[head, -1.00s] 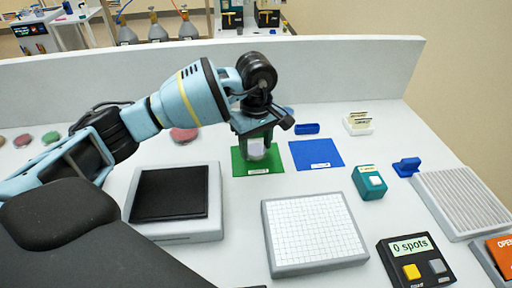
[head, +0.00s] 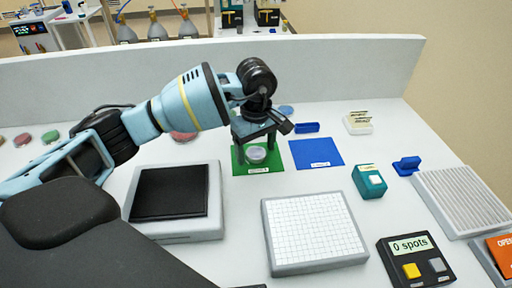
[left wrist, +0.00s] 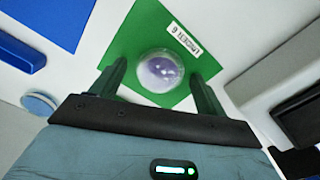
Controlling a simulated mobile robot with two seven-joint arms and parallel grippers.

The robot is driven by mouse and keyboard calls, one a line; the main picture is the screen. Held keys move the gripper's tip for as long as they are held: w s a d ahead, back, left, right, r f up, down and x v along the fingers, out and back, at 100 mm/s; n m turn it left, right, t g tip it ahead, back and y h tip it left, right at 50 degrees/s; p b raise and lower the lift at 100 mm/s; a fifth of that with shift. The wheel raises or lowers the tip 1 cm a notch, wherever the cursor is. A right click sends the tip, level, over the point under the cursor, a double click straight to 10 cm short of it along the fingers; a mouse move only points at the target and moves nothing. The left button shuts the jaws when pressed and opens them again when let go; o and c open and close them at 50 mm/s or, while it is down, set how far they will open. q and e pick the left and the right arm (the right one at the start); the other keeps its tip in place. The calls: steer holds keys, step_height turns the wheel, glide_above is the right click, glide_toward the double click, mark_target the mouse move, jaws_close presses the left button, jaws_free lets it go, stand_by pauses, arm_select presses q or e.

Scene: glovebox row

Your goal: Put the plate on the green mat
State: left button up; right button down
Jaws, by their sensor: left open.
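The plate (head: 257,154) is a small round clear dish with a pale purple content. It lies on the green mat (head: 240,168), and in the left wrist view the plate (left wrist: 160,72) sits inside the green area beside a white label. My left gripper (head: 256,146) is over the mat, pointing down, with its fingers apart. In the left wrist view its fingertips (left wrist: 158,78) stand on either side of the plate, with gaps between them and it. My right gripper is not in view.
A blue mat (head: 317,153) lies just right of the green one. A black-topped device (head: 170,192), a white gridded block (head: 314,232), a teal box (head: 369,181) and a spot counter (head: 415,262) stand nearer. Red and green dishes (head: 50,137) lie at the far left.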

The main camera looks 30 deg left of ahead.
arm_select(q)
step_height(320, 180, up, 12)
stand_by(0.5)
stand_by(0.5)
